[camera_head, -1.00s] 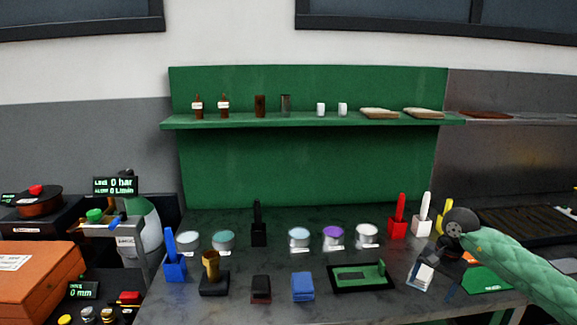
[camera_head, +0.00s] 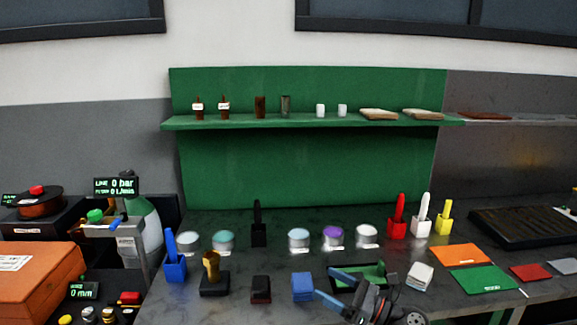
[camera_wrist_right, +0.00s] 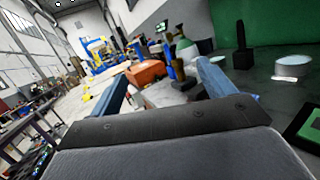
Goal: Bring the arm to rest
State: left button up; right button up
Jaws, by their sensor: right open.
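My right gripper (camera_head: 325,282) is low at the front of the bench in the head view, with its two blue fingers spread and pointing left. Nothing is between the fingers, which also show apart in the right wrist view (camera_wrist_right: 160,88). The fingers overlap the black-framed green fixture (camera_head: 374,271) in the head view; I cannot tell whether they touch it. The blue block (camera_head: 303,283) lies just left of the fingertips. My left gripper is not in view.
On the bench (camera_head: 460,294) stand several tins, a black stand (camera_head: 258,226), a blue holder (camera_head: 175,262) and red, white and yellow holders. A white block (camera_head: 420,277) lies right of the gripper. Orange (camera_head: 455,254) and green (camera_head: 480,279) mats lie at right. A green shelf (camera_head: 310,121) is behind.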

jog(key=s+d+f+m+t+h, duration=0.2)
jog(key=d+f+m+h, duration=0.3)
jog(key=m, duration=0.6)
jog(key=s+d+f+m+t+h, duration=0.25)
jog(key=m+h, duration=0.45)
jog(key=m, duration=0.4)
jog(key=s+d+f+m+t+h, duration=0.2)
jog(key=d+f+m+h, duration=0.3)
jog(key=m, duration=0.6)
jog(key=s+a+f+m+g+h, duration=0.1)
jog(key=s+f+m+g, duration=0.6)
jog(key=s, duration=0.5)
jog(key=s+f+m+g, duration=0.5)
jog(key=s+f, duration=0.4)
jog(key=s, duration=0.4)
jog(key=s+a+f+g, duration=0.1)
jog(key=s+a+f, duration=0.1)
jog(key=f, duration=1.7)
jog(key=s+a+f+g, duration=0.2)
jog(key=s+f, duration=0.1)
jog(key=f, duration=1.6)
